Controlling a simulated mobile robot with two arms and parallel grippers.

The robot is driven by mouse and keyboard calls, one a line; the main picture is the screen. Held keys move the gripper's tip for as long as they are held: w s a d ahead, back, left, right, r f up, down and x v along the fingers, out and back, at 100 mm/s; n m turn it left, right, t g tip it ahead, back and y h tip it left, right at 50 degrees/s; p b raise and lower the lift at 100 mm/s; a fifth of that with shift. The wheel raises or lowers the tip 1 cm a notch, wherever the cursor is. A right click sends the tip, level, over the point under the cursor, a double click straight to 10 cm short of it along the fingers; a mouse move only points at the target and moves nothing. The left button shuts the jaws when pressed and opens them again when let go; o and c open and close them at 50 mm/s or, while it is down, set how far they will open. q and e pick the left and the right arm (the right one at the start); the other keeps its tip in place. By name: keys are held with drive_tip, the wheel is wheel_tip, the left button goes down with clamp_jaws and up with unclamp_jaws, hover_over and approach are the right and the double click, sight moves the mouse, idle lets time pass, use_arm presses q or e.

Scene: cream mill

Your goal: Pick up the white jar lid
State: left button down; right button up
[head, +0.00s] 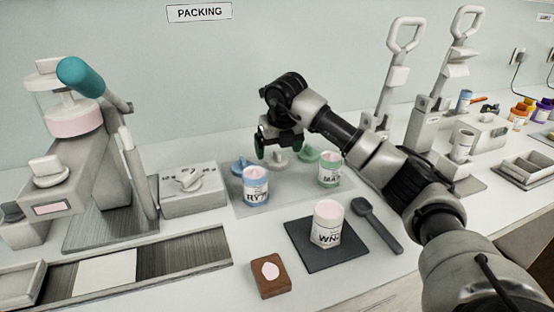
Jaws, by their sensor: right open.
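A small white jar lid (278,159) lies on the pale mat near the back of the counter, between a blue lid (241,163) and a green lid (309,154). My right gripper (279,153) is open, with its dark fingers pointing down over the white lid. I cannot tell whether the fingers touch it. A white jar (327,224) with pink cream stands open on a dark square mat (300,249) in front. My left gripper is not in view.
Open blue (255,188) and green-labelled (330,169) jars stand near the lids. A filling machine (75,170) stands left, and two lever presses (437,105) stand right.

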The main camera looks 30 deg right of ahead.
drive_tip(key=shift+x, duration=1.2)
drive_tip(key=c, duration=0.9)
drive_tip(key=shift+c, duration=0.2)
